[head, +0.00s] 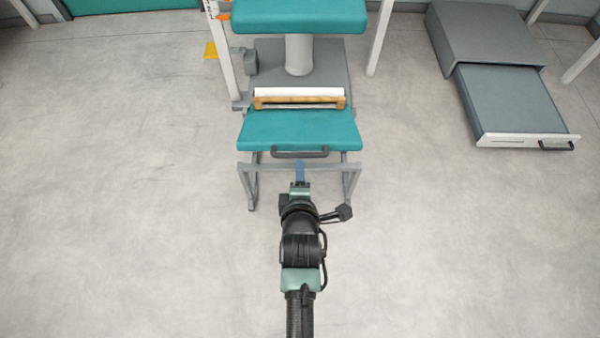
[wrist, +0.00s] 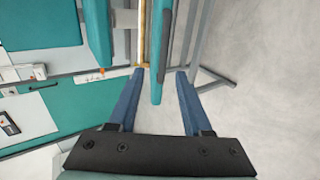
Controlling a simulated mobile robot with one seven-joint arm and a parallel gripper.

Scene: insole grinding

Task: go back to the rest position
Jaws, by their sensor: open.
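My gripper (head: 300,168) points forward at the low teal step's front in the head view, just short of its dark handle (head: 300,152). In the wrist view my gripper (wrist: 158,75) shows two blue fingers spread apart with nothing held between them. The teal step (head: 300,128) and its dark handle (wrist: 165,45) also show in the wrist view, beyond the fingertips. I cannot tell how far the fingertips are from the handle.
A white roll on a wooden holder (head: 299,102) lies at the step's back, below the teal seat (head: 299,18). A grey cabinet (head: 485,38) with its drawer (head: 515,100) pulled out stands at the right. The floor (head: 130,200) is clear on both sides of my arm.

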